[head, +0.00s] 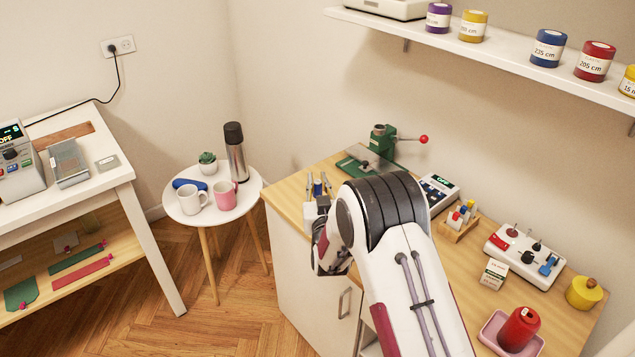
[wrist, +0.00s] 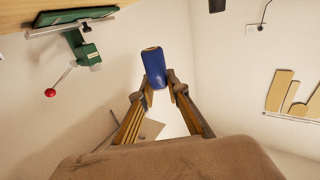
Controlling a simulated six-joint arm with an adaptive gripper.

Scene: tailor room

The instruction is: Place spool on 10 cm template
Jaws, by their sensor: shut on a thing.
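A blue spool (wrist: 154,68) is between my gripper's two fingertips (wrist: 156,90) in the wrist view, and the fingers are shut on it. In the head view the gripper (head: 318,196) points up at the left end of the wooden worktop, with the blue spool (head: 318,187) small between its tips. Flat templates lie on the low shelf under the left table: a green one (head: 21,293), a long green strip (head: 76,258) and a red strip (head: 82,273). I cannot read any size on them, so I cannot tell which is the 10 cm template.
A round side table (head: 247,187) holds mugs, a flask and a plant. The worktop (head: 289,190) bears a green clamp device (head: 382,140), a control box and a pink tray (head: 488,330). Labelled spools stand on the wall shelf (head: 500,60). Floor between the tables is free.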

